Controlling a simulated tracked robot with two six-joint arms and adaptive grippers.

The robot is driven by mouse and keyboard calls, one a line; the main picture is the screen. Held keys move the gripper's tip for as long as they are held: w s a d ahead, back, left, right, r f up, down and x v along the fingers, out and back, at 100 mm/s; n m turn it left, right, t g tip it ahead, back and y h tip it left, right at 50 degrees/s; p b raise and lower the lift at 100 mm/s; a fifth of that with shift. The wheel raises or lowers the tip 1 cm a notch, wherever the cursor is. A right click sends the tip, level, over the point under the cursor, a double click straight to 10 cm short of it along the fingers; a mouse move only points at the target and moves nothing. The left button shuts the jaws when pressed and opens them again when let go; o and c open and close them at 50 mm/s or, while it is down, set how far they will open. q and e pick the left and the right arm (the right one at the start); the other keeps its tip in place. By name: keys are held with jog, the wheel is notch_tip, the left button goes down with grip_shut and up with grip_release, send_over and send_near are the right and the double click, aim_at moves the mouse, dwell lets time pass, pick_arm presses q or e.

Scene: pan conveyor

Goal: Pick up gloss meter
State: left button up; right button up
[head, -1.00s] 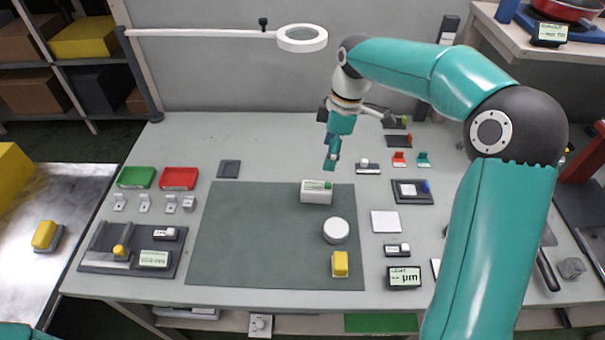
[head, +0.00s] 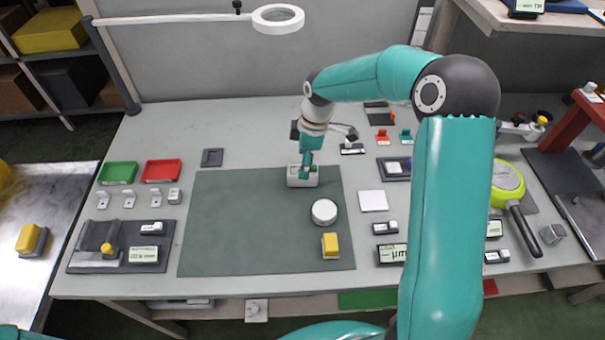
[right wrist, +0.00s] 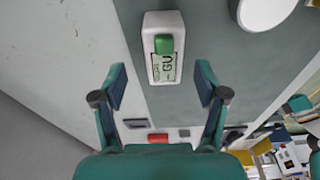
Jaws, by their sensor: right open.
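The gloss meter (head: 294,183) is a white block with a green button and a label. It stands near the top edge of the dark green mat (head: 240,235). In the right wrist view the gloss meter (right wrist: 152,25) shows its green button and "GU" display. My right gripper (head: 305,172) is just above it in the head view and partly covers its top. In the wrist view the right gripper (right wrist: 162,82) is open, its fingers apart on either side of the meter's near end, with gaps to both. My left gripper is not in view.
A white round puck (head: 324,211) and a yellow-topped block (head: 330,245) stand on the mat near the meter. A white square tile (head: 373,201) lies to the right. Green (head: 117,173) and red (head: 161,171) trays stand left. A ring-shaped magnifier (head: 278,18) hangs over the back.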

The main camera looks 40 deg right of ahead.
jog(key=shift+a+f+p, duration=0.2)
jog(key=shift+f+p, duration=0.05)
jog(key=shift+f, duration=0.9)
jog(key=shift+a+f+p, duration=0.15)
jog(key=shift+f+p, duration=0.1)
jog(key=shift+f, duration=0.9)
jog(key=c, duration=1.3)
grip_shut()
jog(key=shift+r, duration=0.2)
